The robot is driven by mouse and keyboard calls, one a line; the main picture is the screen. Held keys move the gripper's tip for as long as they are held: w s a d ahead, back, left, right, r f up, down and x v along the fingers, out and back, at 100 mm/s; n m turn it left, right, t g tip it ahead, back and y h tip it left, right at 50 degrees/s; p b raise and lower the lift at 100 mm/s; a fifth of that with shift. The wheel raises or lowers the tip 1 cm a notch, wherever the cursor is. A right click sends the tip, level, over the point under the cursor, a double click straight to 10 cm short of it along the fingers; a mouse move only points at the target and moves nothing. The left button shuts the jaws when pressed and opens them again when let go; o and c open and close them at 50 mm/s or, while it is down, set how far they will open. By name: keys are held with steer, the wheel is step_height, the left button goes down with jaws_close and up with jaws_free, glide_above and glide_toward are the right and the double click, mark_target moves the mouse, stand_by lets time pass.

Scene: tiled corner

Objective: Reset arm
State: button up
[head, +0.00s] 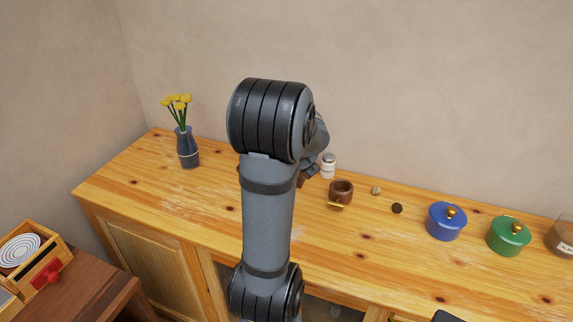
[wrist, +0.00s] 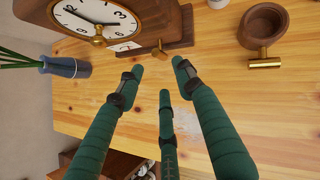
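My gripper (wrist: 160,78) shows in the wrist view with green, dark-banded fingers. The fingers are spread apart with nothing between them, above the wooden counter top. A wooden clock (wrist: 140,22) with a white dial stands just past the fingertips. A small brass-brown key-like piece (wrist: 160,49) is by its base, close to the fingertips; I cannot tell whether it is fixed to the clock. In the head view my arm rises in the middle and hides the gripper and most of the clock.
The counter (head: 135,180) carries a vase of yellow flowers (head: 187,146), a brown cup with a brass handle (head: 341,191), a white-bodied jar (head: 328,166), small round pieces (head: 397,208), a blue pot (head: 445,222) and a green pot (head: 508,236). Walls stand behind and left.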

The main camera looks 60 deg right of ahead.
steer(key=shift+s+r, duration=0.1)
stand_by(0.6)
steer(key=x, duration=1.2)
steer(key=shift+a, duration=0.2)
